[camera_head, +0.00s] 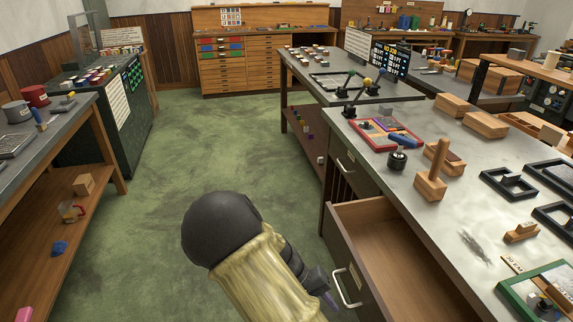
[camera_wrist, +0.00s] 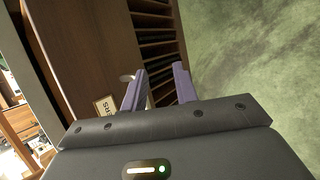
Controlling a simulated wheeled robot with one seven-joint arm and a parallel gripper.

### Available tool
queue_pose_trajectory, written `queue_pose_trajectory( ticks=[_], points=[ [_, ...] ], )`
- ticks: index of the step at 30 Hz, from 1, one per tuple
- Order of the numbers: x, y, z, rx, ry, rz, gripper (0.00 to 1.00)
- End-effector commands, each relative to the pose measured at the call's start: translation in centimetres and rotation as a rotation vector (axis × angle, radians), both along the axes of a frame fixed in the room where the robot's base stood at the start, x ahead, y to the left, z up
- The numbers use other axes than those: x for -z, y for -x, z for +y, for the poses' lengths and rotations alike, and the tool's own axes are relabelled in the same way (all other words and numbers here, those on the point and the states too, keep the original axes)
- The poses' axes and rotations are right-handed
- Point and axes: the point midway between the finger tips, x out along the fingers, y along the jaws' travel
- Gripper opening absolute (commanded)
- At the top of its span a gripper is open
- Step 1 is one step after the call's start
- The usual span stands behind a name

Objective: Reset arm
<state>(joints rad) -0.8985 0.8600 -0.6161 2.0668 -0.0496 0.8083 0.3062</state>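My arm reaches forward from the bottom middle of the head view, with my gripper (camera_head: 328,296) low in front of the pulled-out wooden drawer (camera_head: 385,250). The drawer's pale metal handle (camera_head: 346,288) is just right of my gripper. In the wrist view the two purple fingers of my gripper (camera_wrist: 157,82) stand apart, with a gap between them. A pale curved piece, apparently the handle (camera_wrist: 127,77), shows by the left finger and is partly hidden behind it. I cannot tell whether they touch. I see nothing clearly held.
The drawer juts left from under the grey-topped workbench (camera_head: 390,180), which carries a wooden post block (camera_head: 433,172), a red-framed tray (camera_head: 372,140) and several black frames. Open green floor (camera_head: 180,150) lies to the left. Another bench (camera_head: 70,120) stands along the left side.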

Motion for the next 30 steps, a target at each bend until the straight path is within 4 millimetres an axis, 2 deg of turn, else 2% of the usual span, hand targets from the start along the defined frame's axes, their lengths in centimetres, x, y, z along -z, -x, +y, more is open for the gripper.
queue_pose_trajectory(
  ticks=[8,15,21,30],
  points=[
    [-3.1,1.6,-1.9,0.074,-0.309,-0.056,0.29],
    [-6.8,2.7,-3.3,0.084,-0.506,-0.192,0.29],
    [-9.9,3.7,-4.5,0.063,-0.596,-0.327,0.29],
    [-12.9,4.9,-5.8,0.022,-0.632,-0.476,0.29]
  ],
)
